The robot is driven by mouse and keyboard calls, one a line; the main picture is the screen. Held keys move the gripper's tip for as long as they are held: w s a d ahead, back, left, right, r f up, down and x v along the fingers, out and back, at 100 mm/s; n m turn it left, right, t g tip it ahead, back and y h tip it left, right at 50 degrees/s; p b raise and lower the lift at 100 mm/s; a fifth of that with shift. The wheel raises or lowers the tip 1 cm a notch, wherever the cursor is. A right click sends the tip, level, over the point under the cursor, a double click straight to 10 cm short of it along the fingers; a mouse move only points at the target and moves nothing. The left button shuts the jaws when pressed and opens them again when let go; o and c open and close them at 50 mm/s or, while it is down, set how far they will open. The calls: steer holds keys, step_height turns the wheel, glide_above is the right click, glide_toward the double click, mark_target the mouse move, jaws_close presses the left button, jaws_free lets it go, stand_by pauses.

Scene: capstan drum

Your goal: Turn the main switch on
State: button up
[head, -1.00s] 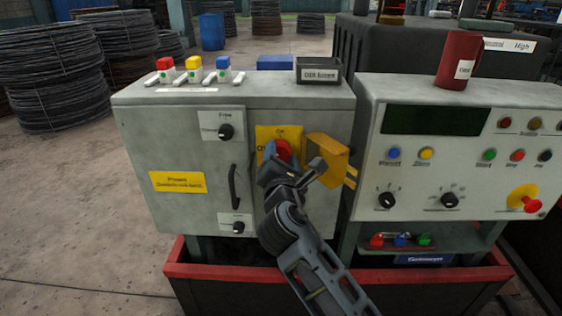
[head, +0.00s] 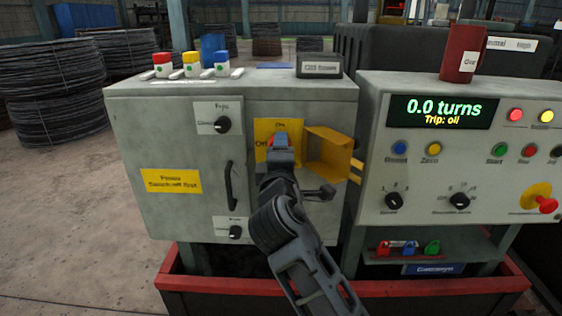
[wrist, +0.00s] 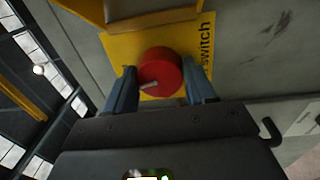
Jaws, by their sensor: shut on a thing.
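The main switch is a red round knob (wrist: 160,73) on a yellow plate (head: 264,130) on the grey cabinet front. In the wrist view the knob sits between the two blue fingers of my gripper (wrist: 162,90), which is shut on it. In the head view my gripper (head: 281,150) covers most of the knob. The word "Off" shows at the plate's left; the upper label is too blurred to read surely. A yellow hinged cover (head: 328,150) stands open to the right of the knob.
The cabinet door has a black handle (head: 231,186) and black knobs (head: 222,125) to the left. A control panel with a lit display (head: 443,111) reads "0.0 turns" and "Trip: oil". A red mug-like can (head: 461,54) stands on top. A red-rimmed tray (head: 340,290) runs below.

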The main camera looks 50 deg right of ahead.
steer(key=shift+f+m+b, duration=0.15)
steer(key=shift+m+b, duration=0.55)
steer(key=shift+m, duration=0.5)
steer(key=o, duration=1)
steer(key=shift+o, duration=0.2)
steer(key=v, duration=0.7)
steer(key=shift+s+a, duration=0.2)
steer(key=shift+a, duration=0.15)
